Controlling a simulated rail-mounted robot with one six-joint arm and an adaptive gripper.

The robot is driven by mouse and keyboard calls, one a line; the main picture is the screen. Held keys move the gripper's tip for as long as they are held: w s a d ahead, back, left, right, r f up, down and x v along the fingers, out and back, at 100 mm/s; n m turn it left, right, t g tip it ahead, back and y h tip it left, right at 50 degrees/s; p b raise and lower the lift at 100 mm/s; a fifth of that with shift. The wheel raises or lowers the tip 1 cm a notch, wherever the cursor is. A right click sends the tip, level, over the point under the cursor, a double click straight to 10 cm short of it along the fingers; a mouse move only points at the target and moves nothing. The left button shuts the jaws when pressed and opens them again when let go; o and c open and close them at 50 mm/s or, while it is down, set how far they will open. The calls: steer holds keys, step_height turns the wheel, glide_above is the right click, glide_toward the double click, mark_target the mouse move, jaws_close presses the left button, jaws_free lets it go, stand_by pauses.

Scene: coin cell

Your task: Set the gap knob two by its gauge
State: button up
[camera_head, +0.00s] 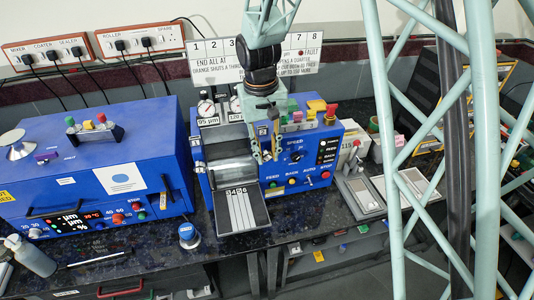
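The blue roller machine (325,150) stands on the dark bench. Two round gauges sit on its top left: the left gauge (206,108) has a label reading about 95 µm, and the right gauge (236,104) has a label that seems to read 120, partly covered by my arm. The needles are too small to read. My gripper (266,156) hangs down in front of the machine, just right of the roller, by a small plate marked 2. Gap knob two is not clearly visible; my gripper may hide it. I cannot tell finger opening or contact.
A tray with pale strips (252,216) juts from the machine's front. The panel right of my gripper carries a SPEED knob (296,157) and several buttons. A blue coater (95,170) stands left, and a blue-capped jar (189,235) stands between. My lattice column blocks the right side.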

steer(key=shift+d+y+b, duration=0.25)
steer(key=shift+y+b, duration=0.05)
steer(key=shift+y, duration=0.6)
steer(key=shift+c, duration=0.5)
steer(key=shift+w+d+f+g+y+b, duration=0.15)
steer(key=shift+g+y+b, duration=0.25)
steer(key=shift+y+b, duration=0.7)
steer(key=y+b, duration=0.1)
steer(key=b, duration=0.1)
steer(key=y+b, duration=0.1)
steer(key=b, duration=0.2)
steer(key=g+y+b, duration=0.1)
steer(key=y+b, duration=0.1)
steer(key=b, duration=0.1)
steer(key=shift+d+f, duration=0.25)
steer(key=shift+y+b, duration=0.4)
steer(key=shift+r+y+b, duration=0.1)
steer(key=shift+y+b, duration=0.4)
steer(key=shift+b, duration=0.1)
steer(key=o, duration=0.9)
steer(key=shift+d+r, duration=0.1)
